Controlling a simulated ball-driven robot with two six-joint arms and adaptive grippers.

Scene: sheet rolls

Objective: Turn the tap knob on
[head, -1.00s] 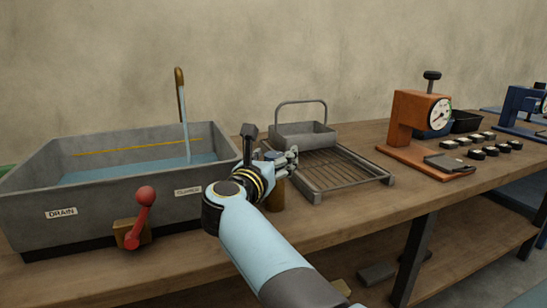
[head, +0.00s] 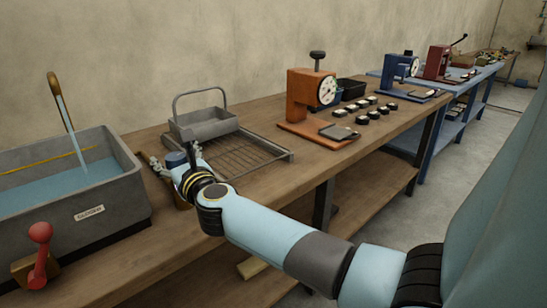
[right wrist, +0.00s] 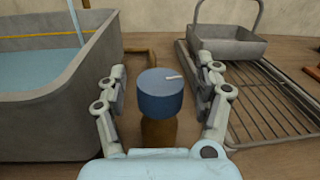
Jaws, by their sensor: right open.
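The tap knob (right wrist: 161,94) is a blue cylinder with a white mark on top, standing on a brass post (right wrist: 160,133) right of the sink. It also shows in the head view (head: 175,159), partly hidden by my gripper. My right gripper (right wrist: 167,69) is open, with one finger on each side of the knob. A gap shows between each finger and the knob. The brass spout (head: 60,98) rises over the sink, and a stream of water (head: 73,140) falls from it. My left gripper is out of view.
The grey sink (head: 120,195) holds water and stands left of the knob. A red-knobbed lever (head: 41,234) is on its front. A wire rack (head: 240,155) with a grey handled basket (head: 205,124) stands close on the right. An orange dial press (head: 305,97) is farther right.

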